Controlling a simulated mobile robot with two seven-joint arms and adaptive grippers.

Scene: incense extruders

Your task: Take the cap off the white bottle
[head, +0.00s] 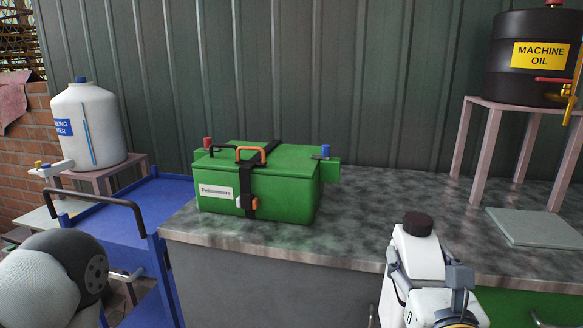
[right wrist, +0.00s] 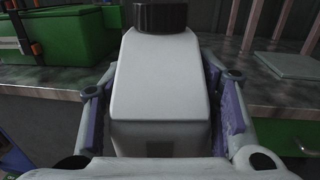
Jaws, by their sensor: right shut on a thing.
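The white bottle (head: 417,252) is upright in my right gripper (head: 428,272), in front of the counter's front edge in the head view. Its dark ribbed cap (head: 418,224) sits on its top. In the right wrist view the bottle (right wrist: 160,95) fills the space between the purple pads of my right gripper (right wrist: 160,110), which press on its two sides, and the cap (right wrist: 160,16) shows at the top edge. My left arm shows at the lower left of the head view, but no left gripper fingers are visible.
A green box (head: 258,190) with a black strap stands on the dark mottled counter (head: 370,215). A grey plate (head: 535,227) lies at the right, by a stand (head: 490,120) bearing a machine oil drum (head: 536,58). A blue cart (head: 150,205) and a white water tank (head: 88,125) are left.

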